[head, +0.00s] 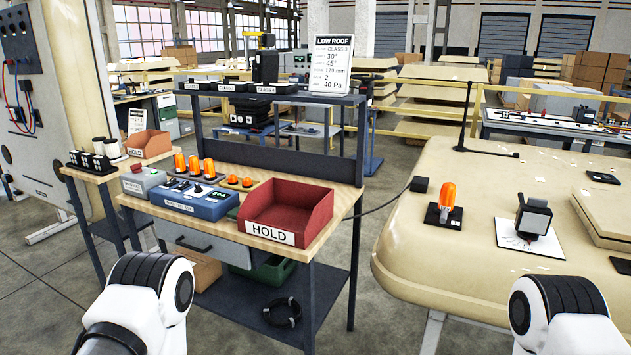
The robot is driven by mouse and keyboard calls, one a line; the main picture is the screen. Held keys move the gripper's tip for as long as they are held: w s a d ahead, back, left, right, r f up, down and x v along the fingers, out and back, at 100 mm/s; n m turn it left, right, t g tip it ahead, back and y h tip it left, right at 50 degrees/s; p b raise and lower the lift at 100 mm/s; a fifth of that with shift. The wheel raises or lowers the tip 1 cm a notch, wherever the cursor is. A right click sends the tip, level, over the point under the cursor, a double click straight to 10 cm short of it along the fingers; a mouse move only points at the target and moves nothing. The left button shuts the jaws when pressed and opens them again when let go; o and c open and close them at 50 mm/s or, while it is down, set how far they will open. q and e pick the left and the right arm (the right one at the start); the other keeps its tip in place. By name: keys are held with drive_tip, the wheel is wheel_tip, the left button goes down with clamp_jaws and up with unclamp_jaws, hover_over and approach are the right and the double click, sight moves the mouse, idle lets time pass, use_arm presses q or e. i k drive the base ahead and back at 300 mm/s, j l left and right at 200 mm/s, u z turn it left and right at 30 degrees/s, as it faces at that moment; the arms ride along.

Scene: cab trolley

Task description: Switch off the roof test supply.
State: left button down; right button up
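A blue box (195,199) with a white label, several small controls and a dark panel on top stands on the wooden bench at the left. The label is too small to read surely. A grey box (143,181) with a small red part on top stands just left of it. I cannot tell which of the two is the roof test supply, nor any switch position. White and black links of my two arms show at the bottom left and bottom right. Neither gripper shows, and both arm links are apart from the bench.
A red open bin (287,211) marked HOLD stands at the bench's right front. Orange beacons (194,165) stand behind the blue box. A cream roof panel (455,269) at the right bears an orange beacon (447,197) and a black device (533,216). A cable runs between bench and panel.

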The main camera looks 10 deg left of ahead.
sight(136, 168)
drive_tip(key=i+j+z, duration=0.35)
drive_tip(key=j, duration=0.55)
drive_tip(key=j+z, duration=0.35)
drive_tip(key=j, duration=0.6)
drive_tip(key=i+j+z, duration=0.1)
drive_tip(key=j+z, duration=0.25)
drive_tip(key=j, duration=3.3)
